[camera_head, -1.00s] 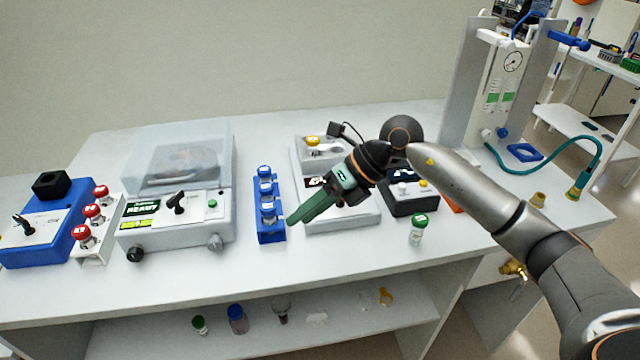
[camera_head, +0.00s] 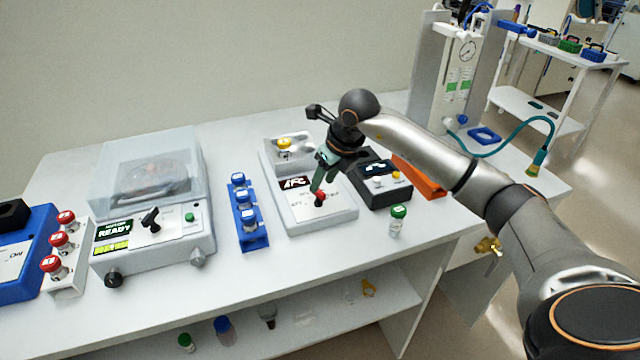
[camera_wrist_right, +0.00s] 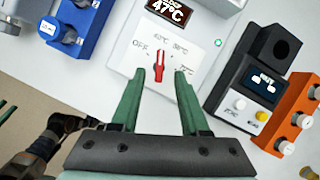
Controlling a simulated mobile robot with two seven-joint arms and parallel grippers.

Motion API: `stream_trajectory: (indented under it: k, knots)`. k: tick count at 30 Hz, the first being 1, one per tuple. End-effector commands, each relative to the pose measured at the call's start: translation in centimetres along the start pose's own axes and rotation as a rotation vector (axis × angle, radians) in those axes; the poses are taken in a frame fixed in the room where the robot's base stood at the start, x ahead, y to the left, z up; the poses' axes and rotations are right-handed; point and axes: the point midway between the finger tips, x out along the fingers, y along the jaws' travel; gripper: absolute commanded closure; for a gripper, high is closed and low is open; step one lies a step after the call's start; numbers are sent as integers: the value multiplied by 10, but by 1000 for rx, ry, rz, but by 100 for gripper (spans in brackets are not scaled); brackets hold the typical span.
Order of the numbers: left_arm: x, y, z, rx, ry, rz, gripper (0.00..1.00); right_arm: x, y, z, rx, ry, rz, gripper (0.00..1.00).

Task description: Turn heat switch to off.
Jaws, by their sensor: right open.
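The heat switch is a small red lever (camera_head: 320,198) on the front panel of a white heater unit (camera_head: 338,214). In the right wrist view the red lever (camera_wrist_right: 159,70) points up the picture, with OFF printed to its left and temperature marks up and to the right. The unit's display (camera_wrist_right: 168,11) reads 47°C. My right gripper (camera_head: 318,181) is open above the panel. In the wrist view its green fingers (camera_wrist_right: 157,82) lie on either side of the lever, with a gap on each side; I cannot tell whether they touch the panel.
A blue rack of vials (camera_head: 247,222) stands left of the unit. A dark grey device (camera_head: 384,186) and an orange rack (camera_head: 420,176) stand to its right. A green-capped vial (camera_head: 397,221) stands near the front edge. A centrifuge (camera_head: 150,215) is further left.

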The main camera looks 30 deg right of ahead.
Motion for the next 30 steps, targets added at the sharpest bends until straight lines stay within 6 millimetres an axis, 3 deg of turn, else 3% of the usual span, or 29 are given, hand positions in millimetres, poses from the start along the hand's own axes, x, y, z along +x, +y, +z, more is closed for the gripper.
stream_trajectory:
  k: [6,17,30]
  knots:
    - [-2,1,-2,-1,0,0,55,26,1,0,0,1,1,55]
    - [-2,1,-2,-2,-1,0,55,31,0,0,-1,-1,1,55]
    - [-2,0,-2,-2,-2,0,55,31,0,0,-1,-1,1,100]
